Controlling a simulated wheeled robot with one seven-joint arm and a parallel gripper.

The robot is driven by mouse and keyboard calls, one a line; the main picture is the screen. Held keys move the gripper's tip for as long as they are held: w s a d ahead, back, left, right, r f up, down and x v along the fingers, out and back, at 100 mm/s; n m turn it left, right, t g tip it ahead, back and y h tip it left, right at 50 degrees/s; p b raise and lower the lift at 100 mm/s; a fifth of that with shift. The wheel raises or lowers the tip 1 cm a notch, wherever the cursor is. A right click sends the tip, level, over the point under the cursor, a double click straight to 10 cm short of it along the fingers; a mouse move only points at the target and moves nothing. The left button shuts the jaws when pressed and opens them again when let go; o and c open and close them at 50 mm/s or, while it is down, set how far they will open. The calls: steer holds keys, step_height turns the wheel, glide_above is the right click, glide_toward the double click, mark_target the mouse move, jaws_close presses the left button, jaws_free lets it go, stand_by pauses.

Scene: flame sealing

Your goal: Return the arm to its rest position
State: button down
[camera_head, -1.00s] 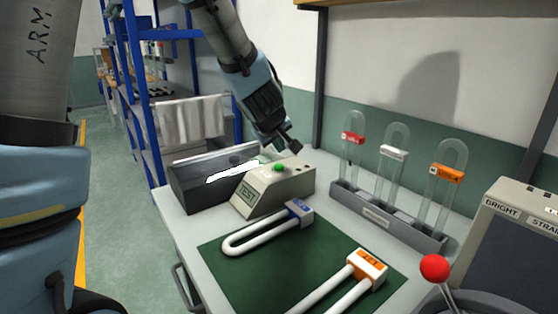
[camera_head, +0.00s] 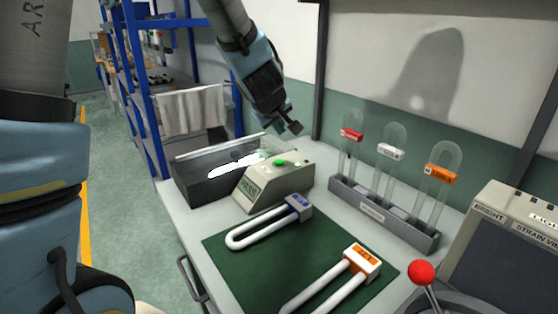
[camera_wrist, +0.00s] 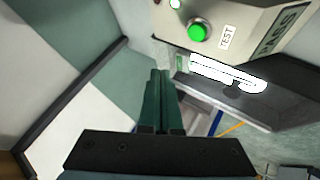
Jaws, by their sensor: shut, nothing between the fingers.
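My gripper (camera_head: 294,127) hangs in the air above and just behind the test box, in the upper middle of the head view. In the wrist view my gripper's green fingers (camera_wrist: 160,90) are together with nothing between them. The test box (camera_head: 265,188) is beige, with a lit green button (camera_head: 280,163); it also shows in the wrist view (camera_wrist: 262,22), where a small green light is lit and part of the word PASS can be read. The fingers are apart from the box.
A dark tray (camera_head: 200,185) with a bright white shape stands left of the box. A green mat (camera_head: 245,262) bears two U-shaped tubes with blue and orange tags (camera_head: 362,260). A rack (camera_head: 385,218) of tagged tubes, a viewer (camera_head: 500,250) and a red-knobbed lever (camera_head: 421,271) are to the right.

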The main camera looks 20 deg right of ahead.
steer(key=a+f+m+g+y, duration=0.2)
steer(key=a+f, duration=0.1)
steer(key=a, duration=1.4)
steer(key=s+a+f+g+y, duration=0.1)
steer(key=s+a+g, duration=0.1)
steer(key=s+a, duration=0.3)
steer(key=s+a+f+g+y, duration=0.1)
steer(key=s+a, duration=0.3)
steer(key=a, duration=1)
steer(key=shift+s+f+m+g+y, duration=0.4)
steer(key=shift+f+y, duration=0.15)
steer(key=shift+y, duration=0.15)
steer(key=c, duration=1.5)
jaws_free()
steer(key=shift+a, duration=0.1)
